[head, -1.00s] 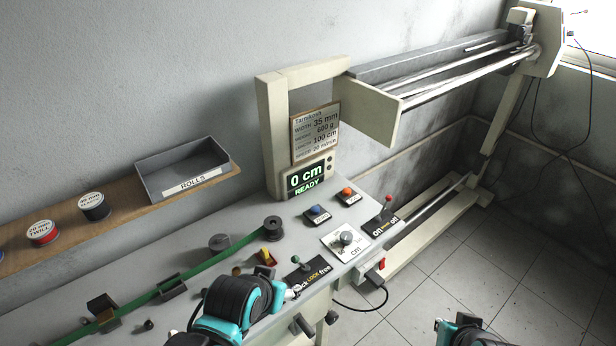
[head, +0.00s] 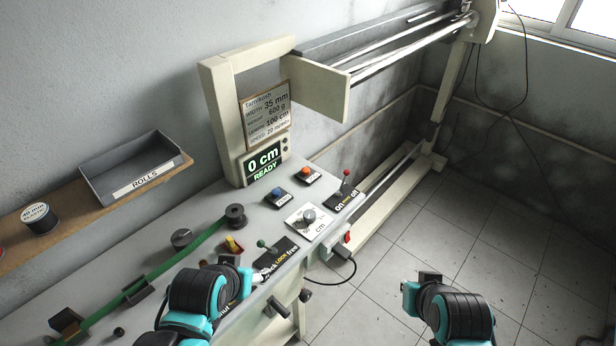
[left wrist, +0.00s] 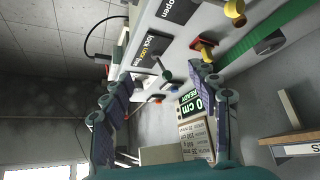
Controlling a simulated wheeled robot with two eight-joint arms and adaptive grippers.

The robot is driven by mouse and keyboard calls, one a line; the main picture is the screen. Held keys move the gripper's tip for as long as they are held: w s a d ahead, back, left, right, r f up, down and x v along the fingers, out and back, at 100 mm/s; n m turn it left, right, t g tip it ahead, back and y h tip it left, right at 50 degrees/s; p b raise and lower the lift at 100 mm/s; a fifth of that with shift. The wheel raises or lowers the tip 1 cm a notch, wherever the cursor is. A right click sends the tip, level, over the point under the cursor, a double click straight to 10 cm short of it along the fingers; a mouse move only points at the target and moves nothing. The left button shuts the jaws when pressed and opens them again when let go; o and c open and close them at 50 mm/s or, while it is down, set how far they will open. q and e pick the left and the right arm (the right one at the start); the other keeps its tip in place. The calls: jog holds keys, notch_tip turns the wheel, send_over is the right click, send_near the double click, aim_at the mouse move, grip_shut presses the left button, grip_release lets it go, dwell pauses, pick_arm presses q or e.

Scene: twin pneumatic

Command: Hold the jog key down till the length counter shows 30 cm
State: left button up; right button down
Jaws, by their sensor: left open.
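The length counter (head: 264,162) shows "0 cm READY" in green; it also appears, turned, in the left wrist view (left wrist: 192,105). Below it on the bench top are a blue key (head: 279,193) and an orange key (head: 305,173). Their labels are too small to read, so I cannot tell which is the jog key. My left gripper (left wrist: 163,82) is open, with nothing visible between its fingers; in the head view it is low, at the bench's front edge, apart from both keys. My right gripper (head: 422,284) is over the floor to the right, its jaws unclear.
A green-knobbed lock/free lever (head: 265,245) stands near my left gripper. A grey knob (head: 309,215) and a red-topped on/off lever (head: 346,183) are farther right. A green strap (head: 175,259) runs along the bench. A grey ROLLS tray (head: 138,173) sits on the shelf.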

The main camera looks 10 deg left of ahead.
dwell(0.4)
pick_arm(q)
grip_shut()
dwell(1.2)
